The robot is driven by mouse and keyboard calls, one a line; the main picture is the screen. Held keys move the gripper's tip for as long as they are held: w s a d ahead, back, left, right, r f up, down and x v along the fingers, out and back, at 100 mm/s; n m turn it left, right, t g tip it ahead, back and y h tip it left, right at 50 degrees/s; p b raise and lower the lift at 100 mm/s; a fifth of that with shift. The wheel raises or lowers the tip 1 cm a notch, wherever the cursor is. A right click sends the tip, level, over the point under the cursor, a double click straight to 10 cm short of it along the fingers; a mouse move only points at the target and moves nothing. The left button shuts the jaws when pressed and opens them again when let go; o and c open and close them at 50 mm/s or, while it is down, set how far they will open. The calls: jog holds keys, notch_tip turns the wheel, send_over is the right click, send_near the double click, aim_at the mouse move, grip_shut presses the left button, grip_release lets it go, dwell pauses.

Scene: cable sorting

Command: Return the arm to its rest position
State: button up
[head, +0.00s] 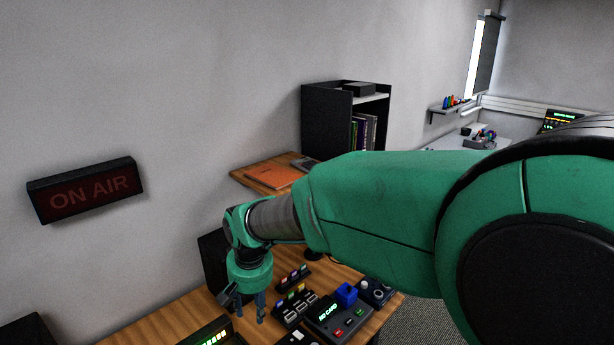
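My arm reaches out from the right side of the head view over a wooden desk (168,326). My gripper (250,318) points down just above the desk, to the left of several small dark devices. Its fingers look thin and spaced apart, but they are small and dark here, and I cannot tell how far open they are or whether anything is between them.
A dark box with a display and coloured buttons (338,318), a blue block (346,293) and a knob unit (375,291) stand right of my gripper. A lit meter (215,337) is at the lower left. A black shelf (325,128) and an orange folder (270,176) are behind.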

jog(key=s+d+r+t, duration=0.1)
jog(key=s+d+r, duration=0.25)
jog(key=d, duration=0.35)
jog(key=s+d+r+m, duration=0.1)
jog(key=s+d+r, duration=0.1)
jog(key=d+r, duration=0.4)
jog(key=s+d+r+t, duration=0.1)
jog(key=s+d+r, duration=0.2)
jog(key=d, duration=0.5)
jog(key=s+d+r+m+t+h, duration=0.1)
jog(key=s+d+r+t, duration=0.1)
jog(key=s+d, duration=1.1)
jog(key=s, duration=0.2)
jog(key=shift+s+d+m, duration=0.35)
jog(key=shift+d+m, duration=0.05)
